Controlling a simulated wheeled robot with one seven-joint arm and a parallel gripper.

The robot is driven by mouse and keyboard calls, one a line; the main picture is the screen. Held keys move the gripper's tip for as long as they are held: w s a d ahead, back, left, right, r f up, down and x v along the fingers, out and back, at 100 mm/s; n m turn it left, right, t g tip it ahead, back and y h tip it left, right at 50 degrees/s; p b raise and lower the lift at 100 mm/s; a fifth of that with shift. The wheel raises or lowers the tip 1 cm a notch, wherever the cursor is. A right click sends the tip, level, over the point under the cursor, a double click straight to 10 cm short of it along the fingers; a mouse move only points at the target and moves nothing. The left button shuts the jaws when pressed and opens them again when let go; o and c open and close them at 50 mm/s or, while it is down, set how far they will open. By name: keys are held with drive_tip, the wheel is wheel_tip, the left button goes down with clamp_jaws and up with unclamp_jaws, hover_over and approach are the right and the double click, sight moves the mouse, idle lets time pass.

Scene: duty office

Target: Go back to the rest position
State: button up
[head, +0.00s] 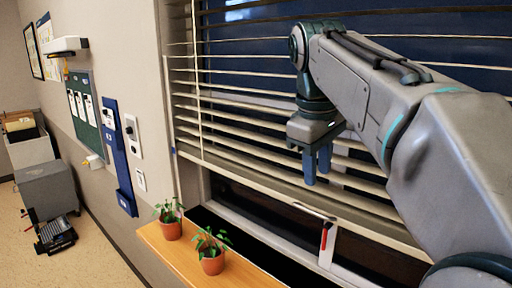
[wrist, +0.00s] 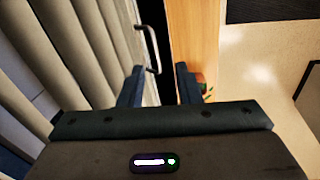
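My gripper (head: 317,165) hangs fingers-down in front of the window blind (head: 300,120), above the window's lower frame. In the wrist view my gripper (wrist: 160,85) has its two dark fingers apart, with nothing between them. A window handle (wrist: 151,50) shows beyond the fingers there, apart from them. In the head view the handle with a red part (head: 325,235) is below and slightly right of the fingers.
A wooden sill (head: 165,250) holds two potted plants (head: 171,224) (head: 212,256) left of my gripper. The sill (wrist: 190,30) and part of a pot (wrist: 200,78) also show in the wrist view. Grey cabinets (head: 48,188) and a dark machine (head: 55,236) stand at the far left.

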drive_tip(key=s+f+m+t, duration=0.1)
drive_tip(key=s+f+m, duration=0.3)
drive_tip(key=f, duration=0.9)
drive_tip(key=s+f+m+t+y+b, duration=0.1)
drive_tip(key=s+f+m, duration=0.3)
drive_tip(key=s+f, duration=0.5)
wheel_tip(320, 180, down, 5)
drive_tip(key=shift+d+r+b, duration=0.1)
drive_tip(key=shift+d+b, duration=0.2)
drive_tip(key=shift+c, duration=0.3)
